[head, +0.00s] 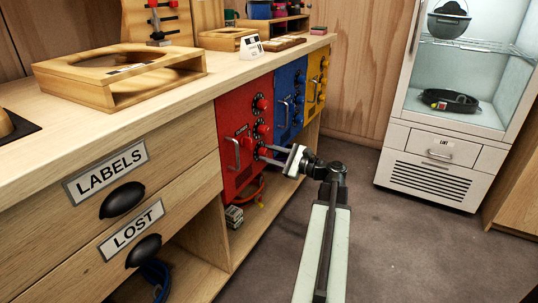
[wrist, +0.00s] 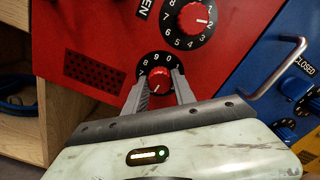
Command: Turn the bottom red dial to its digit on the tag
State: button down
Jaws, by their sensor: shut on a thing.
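The bottom red dial (wrist: 160,86) sits low on the red door (wrist: 100,40), with a black ring of white digits around it. In the wrist view, 8, 9, 0 and 1 show above the knob; the fingers cover other digits. My gripper (wrist: 160,90) is shut on this knob, one finger on each side; it also shows in the head view (head: 268,154). Another red dial (wrist: 193,18) is just above. A white tag with dark marks (head: 250,48) stands on the counter above the red door; its marks are too small to read.
The red door's handle (head: 232,154) is left of the dials. A blue door (head: 289,100) and a yellow door (head: 317,80) stand to the right. The blue door's handle (wrist: 280,68) juts out near my gripper. Open floor (head: 390,220) lies right of my arm.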

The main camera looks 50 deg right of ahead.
jog(key=shift+n, duration=0.6)
jog(key=c, duration=1)
grip_release()
jog(key=shift+c, duration=0.2)
jog(key=v, duration=0.7)
jog(key=shift+s, duration=0.4)
jog(key=shift+d, duration=0.1)
